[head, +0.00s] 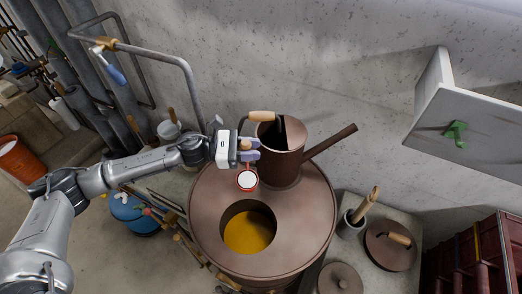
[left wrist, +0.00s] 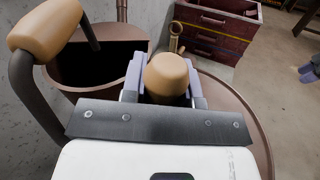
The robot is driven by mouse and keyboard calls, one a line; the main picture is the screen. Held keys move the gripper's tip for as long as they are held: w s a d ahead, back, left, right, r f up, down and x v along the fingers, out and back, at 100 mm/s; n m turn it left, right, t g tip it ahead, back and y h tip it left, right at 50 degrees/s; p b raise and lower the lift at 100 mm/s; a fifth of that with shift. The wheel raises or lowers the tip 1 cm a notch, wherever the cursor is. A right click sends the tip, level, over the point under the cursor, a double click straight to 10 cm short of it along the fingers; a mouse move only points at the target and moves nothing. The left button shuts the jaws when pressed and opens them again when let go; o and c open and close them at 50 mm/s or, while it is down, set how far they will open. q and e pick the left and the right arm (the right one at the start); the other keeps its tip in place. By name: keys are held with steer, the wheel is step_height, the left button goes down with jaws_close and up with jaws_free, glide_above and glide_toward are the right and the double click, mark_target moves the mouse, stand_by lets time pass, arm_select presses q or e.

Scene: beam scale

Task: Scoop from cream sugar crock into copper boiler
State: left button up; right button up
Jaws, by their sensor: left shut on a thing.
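My left gripper (head: 250,149) is shut on the wooden handle of a scoop. The handle's tan end (left wrist: 167,75) shows between the fingers in the left wrist view. The scoop's round red-rimmed bowl (head: 247,180) hangs over the boiler's top, behind its opening, and looks white inside. The copper boiler (head: 309,225) stands in the middle with a round opening onto orange-yellow contents (head: 248,231). I cannot pick out the cream sugar crock with certainty; a small pale pot (head: 169,130) stands on the floor behind. My right gripper is not in view.
A spouted copper part (head: 281,155) with a wooden-gripped handle (head: 262,117) rises close beside my gripper. A bench at right holds a grey pot (head: 349,225) and lids (head: 390,246). A pipe (head: 188,80) stands behind my arm. A red drawer chest (head: 490,260) is at far right.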

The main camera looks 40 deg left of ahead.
mark_target(253, 178)
arm_select(q)
steer(key=s+f+m+b, duration=0.1)
steer(key=f+b, duration=0.1)
steer(key=s+d+f+m+b, duration=0.1)
steer(key=f+m+b, duration=0.1)
steer(key=f, duration=0.1)
steer(key=s+d+f+m+b, duration=0.1)
steer(key=f+b, duration=0.1)
steer(key=f, duration=0.1)
steer(key=shift+d, duration=0.25)
steer(key=shift+r, duration=0.4)
steer(key=shift+f, duration=0.25)
steer(key=shift+a+f+b, duration=0.1)
steer(key=shift+f+b, duration=0.1)
steer(key=shift+b, duration=0.4)
